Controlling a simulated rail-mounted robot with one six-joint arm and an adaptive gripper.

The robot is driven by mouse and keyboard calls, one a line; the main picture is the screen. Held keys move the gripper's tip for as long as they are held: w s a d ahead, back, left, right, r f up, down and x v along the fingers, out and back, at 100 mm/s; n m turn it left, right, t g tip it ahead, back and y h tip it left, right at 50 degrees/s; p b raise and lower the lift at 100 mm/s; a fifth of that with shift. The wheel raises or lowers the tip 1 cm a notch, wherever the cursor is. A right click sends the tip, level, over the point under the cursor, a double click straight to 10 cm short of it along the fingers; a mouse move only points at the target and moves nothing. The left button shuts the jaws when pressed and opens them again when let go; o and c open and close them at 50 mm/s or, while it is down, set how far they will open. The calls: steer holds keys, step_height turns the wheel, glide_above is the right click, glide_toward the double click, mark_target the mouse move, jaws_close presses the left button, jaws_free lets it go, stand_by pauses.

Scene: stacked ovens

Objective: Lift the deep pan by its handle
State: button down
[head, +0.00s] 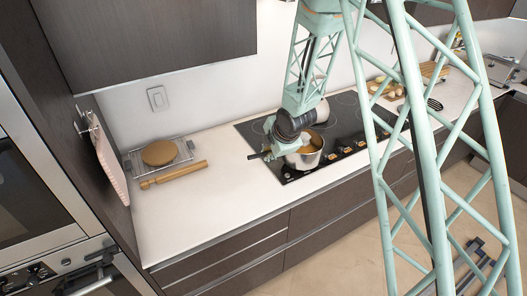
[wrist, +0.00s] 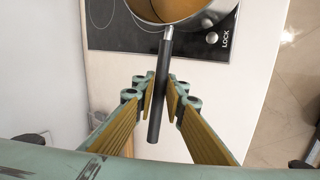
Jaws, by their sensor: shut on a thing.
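The deep pan (head: 304,157) is a steel pot with brownish contents on the front of the black cooktop (head: 292,174). Its dark handle (head: 259,155) points left in the head view. In the wrist view the pan (wrist: 185,8) is at the top, partly cut off, and its black handle (wrist: 155,118) runs down between my fingers. My gripper (wrist: 162,88) is shut on the handle, with a yellow-padded finger on either side. Whether the pan's base touches the cooktop cannot be told. My gripper hides part of the pan in the head view.
Another pot (head: 320,108) stands behind on the cooktop. A rolling pin (head: 174,174) and a rack with a round brown item (head: 159,152) lie on the left counter. The white counter (head: 220,200) between them and the cooktop is clear. A cupboard (head: 140,30) overhangs the left counter.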

steer(key=shift+s+d+r+b, duration=0.15)
steer(key=shift+s+d, duration=0.2)
steer(key=shift+s, duration=0.3)
steer(key=shift+s+d+r+b, duration=0.15)
steer(key=shift+s+d, duration=0.15)
steer(key=shift+s, duration=0.35)
steer(key=shift+s+d+b, duration=0.15)
steer(key=shift+s+d, duration=0.2)
steer(key=shift+s, duration=0.3)
